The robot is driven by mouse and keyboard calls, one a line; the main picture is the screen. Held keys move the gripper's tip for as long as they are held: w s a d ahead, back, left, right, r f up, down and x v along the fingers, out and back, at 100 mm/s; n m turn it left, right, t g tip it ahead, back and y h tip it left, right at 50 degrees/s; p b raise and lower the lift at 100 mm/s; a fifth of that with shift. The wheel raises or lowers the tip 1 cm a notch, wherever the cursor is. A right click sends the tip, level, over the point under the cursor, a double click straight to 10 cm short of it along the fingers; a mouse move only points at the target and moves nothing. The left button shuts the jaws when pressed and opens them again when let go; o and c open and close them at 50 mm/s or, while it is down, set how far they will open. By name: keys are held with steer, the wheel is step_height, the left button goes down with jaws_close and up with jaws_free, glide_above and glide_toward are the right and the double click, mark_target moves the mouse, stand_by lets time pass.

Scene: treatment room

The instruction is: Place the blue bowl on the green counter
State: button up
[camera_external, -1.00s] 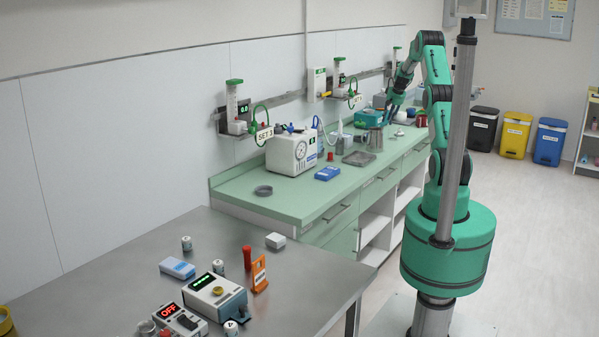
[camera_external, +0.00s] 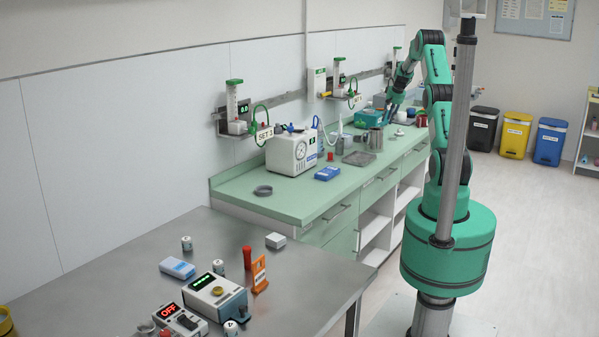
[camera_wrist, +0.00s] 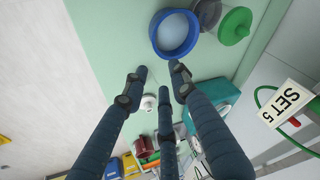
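The blue bowl (camera_wrist: 178,54) shows at the top of the wrist view. It appears to rest upright and empty on the pale green counter (camera_wrist: 108,35). My gripper (camera_wrist: 160,77) has dark blue fingers spread apart with nothing between them. Its fingertips are close to the bowl but apart from it. In the external view my gripper (camera_external: 391,108) is low over the far part of the green counter (camera_external: 285,201). I cannot make out the bowl clearly there.
A green-lidded container (camera_wrist: 236,24) and a grey vessel (camera_wrist: 207,12) stand beside the bowl. A teal box (camera_wrist: 215,97) and a small white object (camera_wrist: 148,103) are close to my fingers. A metal jug (camera_external: 375,139) and tray (camera_external: 358,158) stand nearer the camera.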

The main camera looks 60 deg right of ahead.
steer(key=w+a+r+n, duration=0.1)
steer(key=a+r, duration=0.7)
steer(key=a, duration=0.6)
steer(key=w+a+r+n, duration=0.15)
steer(key=a+r, duration=0.55)
steer(key=a, duration=0.8)
steer(key=a+r+n, duration=0.2)
steer(key=a+r, duration=0.6)
steer(key=a, duration=0.6)
steer(key=s+a+r+n+t+y, duration=0.1)
steer(key=s+a+n, duration=0.1)
steer(key=s+a, duration=1)
steer(key=s+a+r+n+y, duration=0.15)
steer(key=s+a, duration=0.65)
steer(key=a, duration=0.8)
steer(key=s+a+f+n, duration=0.1)
steer(key=s+a+f, duration=0.1)
steer(key=s, duration=0.3)
steer(key=s+a+f, duration=0.1)
steer(key=s+a, duration=0.2)
steer(key=s, duration=0.2)
steer(key=shift+s+a+f+n+t, duration=0.15)
steer(key=shift+a+f+n+t, duration=0.15)
steer(key=shift+f+n, duration=0.1)
